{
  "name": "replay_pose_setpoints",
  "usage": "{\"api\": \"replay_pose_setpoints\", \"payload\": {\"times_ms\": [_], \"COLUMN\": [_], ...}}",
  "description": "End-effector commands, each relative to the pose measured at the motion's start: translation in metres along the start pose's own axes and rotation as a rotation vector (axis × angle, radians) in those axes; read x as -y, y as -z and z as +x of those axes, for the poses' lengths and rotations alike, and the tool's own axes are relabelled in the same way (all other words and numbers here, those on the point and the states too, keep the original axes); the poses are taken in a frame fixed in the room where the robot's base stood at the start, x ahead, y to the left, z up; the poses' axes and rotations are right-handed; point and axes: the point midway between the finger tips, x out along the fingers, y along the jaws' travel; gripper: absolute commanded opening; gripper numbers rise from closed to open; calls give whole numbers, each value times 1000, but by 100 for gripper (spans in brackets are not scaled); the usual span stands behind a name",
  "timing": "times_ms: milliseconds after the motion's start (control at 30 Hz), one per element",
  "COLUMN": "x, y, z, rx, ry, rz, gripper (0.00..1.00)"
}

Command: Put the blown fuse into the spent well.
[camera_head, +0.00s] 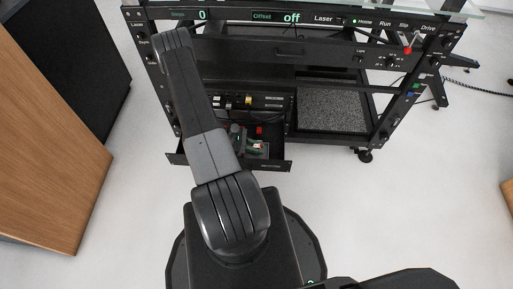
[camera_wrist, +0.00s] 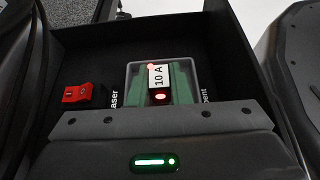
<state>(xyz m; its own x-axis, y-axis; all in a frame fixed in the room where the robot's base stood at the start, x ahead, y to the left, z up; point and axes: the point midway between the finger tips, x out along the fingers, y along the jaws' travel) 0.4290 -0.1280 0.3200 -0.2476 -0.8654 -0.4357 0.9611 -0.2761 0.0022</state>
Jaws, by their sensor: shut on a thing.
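My gripper (camera_wrist: 159,84) is shut on a fuse (camera_wrist: 157,77) with a white "10 A" label, standing out between its green fingers. Red spots glow at the top and lower end of the fuse. The gripper is over the black drawer (camera_wrist: 92,55). The spent well itself is not visible. A partly covered label ending in "pent" (camera_wrist: 205,97) shows just right of the gripper. Another label ending in "aser" (camera_wrist: 114,98) shows to its left. In the head view the gripper (camera_head: 257,147) is small, and its hold is hard to make out.
A red rocker switch (camera_wrist: 80,94) sits in the drawer left of the gripper. The drawer (camera_head: 275,167) stands pulled out from the black rack (camera_head: 325,50). A grey textured panel (camera_head: 331,109) lies right of it. A wooden cabinet (camera_head: 45,130) stands at left.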

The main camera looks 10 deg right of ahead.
Motion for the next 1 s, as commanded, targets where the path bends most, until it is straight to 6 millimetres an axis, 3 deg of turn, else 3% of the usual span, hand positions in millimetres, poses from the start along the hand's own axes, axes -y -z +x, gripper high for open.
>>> {"api": "replay_pose_setpoints", "payload": {"times_ms": [200,233,333,733,1000], "x": [0,0,0,0,-1], "y": [4,2,2,-3,-2], "z": [2,1,1,-3,-54], "rx": [0,0,0,0,-2], "ry": [0,0,0,-1,-6], "rz": [0,0,0,0,0], "gripper": [0,21,39,39,39]}}
